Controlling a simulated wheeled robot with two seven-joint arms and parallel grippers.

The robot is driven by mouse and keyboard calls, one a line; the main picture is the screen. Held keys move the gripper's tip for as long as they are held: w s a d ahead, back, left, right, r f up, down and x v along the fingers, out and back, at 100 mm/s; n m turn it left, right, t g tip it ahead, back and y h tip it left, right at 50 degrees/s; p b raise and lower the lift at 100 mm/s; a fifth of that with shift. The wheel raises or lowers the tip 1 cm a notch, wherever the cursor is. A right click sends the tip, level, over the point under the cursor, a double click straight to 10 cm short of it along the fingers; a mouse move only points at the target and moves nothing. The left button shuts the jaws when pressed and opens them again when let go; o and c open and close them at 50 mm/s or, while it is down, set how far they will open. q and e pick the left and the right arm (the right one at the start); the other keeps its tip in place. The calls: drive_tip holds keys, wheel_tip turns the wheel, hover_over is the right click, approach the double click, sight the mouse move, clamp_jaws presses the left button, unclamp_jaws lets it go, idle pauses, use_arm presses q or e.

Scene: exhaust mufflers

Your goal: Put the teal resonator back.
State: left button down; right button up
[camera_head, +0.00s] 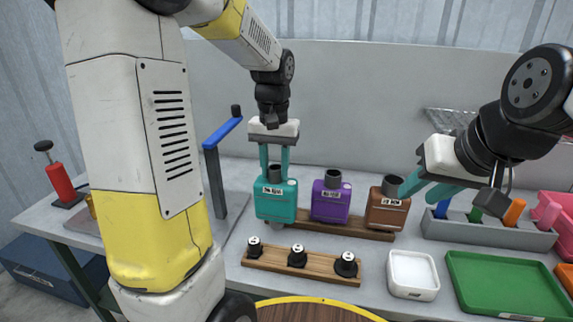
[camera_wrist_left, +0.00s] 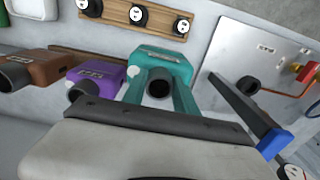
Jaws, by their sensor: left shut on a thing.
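The teal resonator (camera_head: 275,203) is an upright box with a dark neck on top and a label. It stands at the left end of the row, left of the purple resonator (camera_head: 331,202) and the brown resonator (camera_head: 386,212). My left gripper (camera_head: 274,172) points down from above and is shut on the teal resonator, which also shows between its fingers in the wrist view (camera_wrist_left: 165,66). I cannot tell whether its base touches the wooden rack (camera_head: 366,233) under the row. My right gripper (camera_head: 424,192) is open and empty, just right of the brown resonator.
A wooden strip with several black knobs (camera_head: 297,256) lies in front of the row. A blue-topped post (camera_head: 221,133) stands close on the left. A white tray (camera_head: 413,272), a green tray (camera_head: 505,283) and a grey holder (camera_head: 480,234) with coloured pieces lie right.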

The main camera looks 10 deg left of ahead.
use_arm(q)
drive_tip(key=shift+w+a+f, duration=0.25)
drive_tip(key=shift+w+f, duration=0.45)
drive_tip(key=shift+w, duration=0.65)
drive_tip(key=shift+w+a+f, duration=0.25)
drive_tip(key=shift+w+f, duration=0.45)
drive_tip(key=shift+w, duration=0.65)
drive_tip(key=shift+w+a+f, duration=0.25)
drive_tip(key=shift+w+f, duration=0.45)
drive_tip(key=shift+w, duration=0.65)
drive_tip(key=shift+f, duration=0.1)
drive_tip(key=c, duration=1)
unclamp_jaws()
drive_tip(key=shift+f, duration=0.1)
drive_tip(key=shift+o, duration=0.2)
